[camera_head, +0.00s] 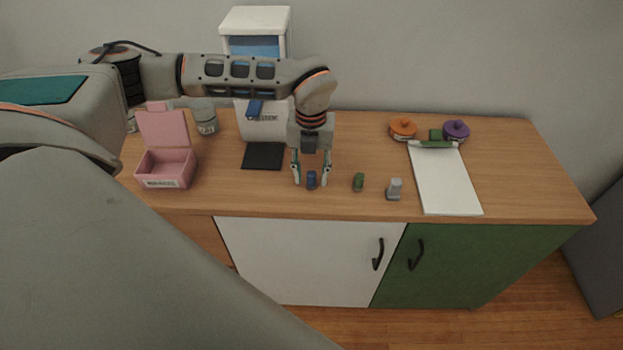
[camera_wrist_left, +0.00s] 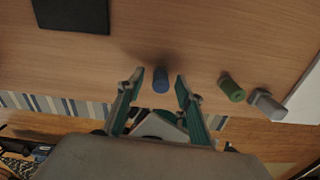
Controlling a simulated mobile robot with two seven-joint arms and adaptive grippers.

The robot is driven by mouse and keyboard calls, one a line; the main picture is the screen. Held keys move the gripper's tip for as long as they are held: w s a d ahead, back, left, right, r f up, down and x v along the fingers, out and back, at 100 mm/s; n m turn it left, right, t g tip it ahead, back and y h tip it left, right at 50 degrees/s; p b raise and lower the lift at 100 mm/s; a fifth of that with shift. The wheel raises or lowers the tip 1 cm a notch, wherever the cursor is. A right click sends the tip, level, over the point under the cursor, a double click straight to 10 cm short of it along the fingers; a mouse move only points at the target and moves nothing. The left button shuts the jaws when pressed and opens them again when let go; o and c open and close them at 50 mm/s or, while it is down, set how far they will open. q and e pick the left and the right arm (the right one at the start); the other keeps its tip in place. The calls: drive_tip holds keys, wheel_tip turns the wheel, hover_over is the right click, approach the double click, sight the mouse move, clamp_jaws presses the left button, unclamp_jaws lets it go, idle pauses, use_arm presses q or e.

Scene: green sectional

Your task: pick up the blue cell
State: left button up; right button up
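The blue cell (camera_head: 311,180) is a small dark blue cylinder standing on the wooden countertop near its front edge. In the left wrist view the blue cell (camera_wrist_left: 161,80) lies between and just beyond the fingertips. My left gripper (camera_head: 311,182) points down over it, with its fingers apart on either side. The left wrist view shows the gripper (camera_wrist_left: 158,84) open, with wood visible between each finger and the cell. My right gripper is in neither view.
A green cell (camera_head: 358,182) and a grey cell (camera_head: 394,189) stand to the right. A pink open box (camera_head: 166,168) is at the left, beside a black pad (camera_head: 263,156) and a white machine (camera_head: 256,20). A white clipboard (camera_head: 445,185), an orange tin (camera_head: 403,129) and a purple tin (camera_head: 456,131) are right.

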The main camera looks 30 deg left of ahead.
use_arm(q)
drive_tip(key=shift+f, duration=0.2)
clamp_jaws()
drive_tip(key=shift+r, duration=0.15)
